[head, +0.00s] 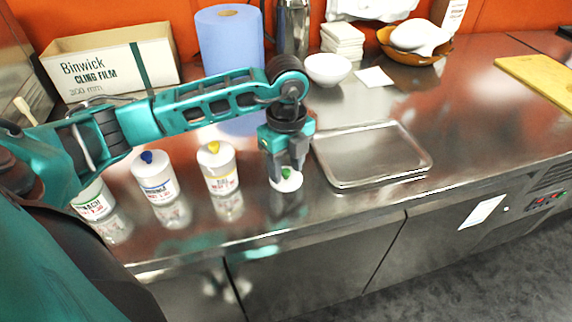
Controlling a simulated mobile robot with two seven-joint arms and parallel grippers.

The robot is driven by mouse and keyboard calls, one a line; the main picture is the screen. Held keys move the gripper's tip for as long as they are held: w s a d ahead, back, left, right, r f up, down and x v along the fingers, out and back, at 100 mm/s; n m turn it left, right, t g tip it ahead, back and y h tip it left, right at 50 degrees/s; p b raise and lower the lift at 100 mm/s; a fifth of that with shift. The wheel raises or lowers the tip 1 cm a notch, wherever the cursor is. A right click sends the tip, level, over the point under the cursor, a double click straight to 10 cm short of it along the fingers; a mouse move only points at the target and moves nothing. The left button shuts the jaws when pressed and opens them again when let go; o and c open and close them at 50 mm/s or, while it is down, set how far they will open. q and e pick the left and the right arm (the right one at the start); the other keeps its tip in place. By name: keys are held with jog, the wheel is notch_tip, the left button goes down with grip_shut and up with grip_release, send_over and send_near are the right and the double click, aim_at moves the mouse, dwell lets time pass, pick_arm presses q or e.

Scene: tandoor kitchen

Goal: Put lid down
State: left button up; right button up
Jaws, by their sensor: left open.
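My left gripper (286,167) points straight down over the counter, with its fingers open on either side of a green knob. The knob belongs to a small round white lid (287,184), which appears to lie flat on the steel counter; the fingers hide part of it. A white tub with green lettering (93,202) stands at the left, and my left arm hides its top. A tub with a blue-knobbed lid (156,180) and a tub with a yellow-knobbed lid (218,170) stand between it and the gripper. My right gripper is not in view.
A shallow metal tray (370,152) lies just right of the gripper. Behind are a cling film box (112,62), a blue paper roll (230,38), a white bowl (328,70) and an orange bowl (413,58).

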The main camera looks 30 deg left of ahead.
aim_at(286, 171)
pick_arm(q)
notch_tip(286, 171, up, 12)
jog(key=shift+f+p, duration=0.15)
jog(key=shift+p, duration=0.15)
dwell(0.5)
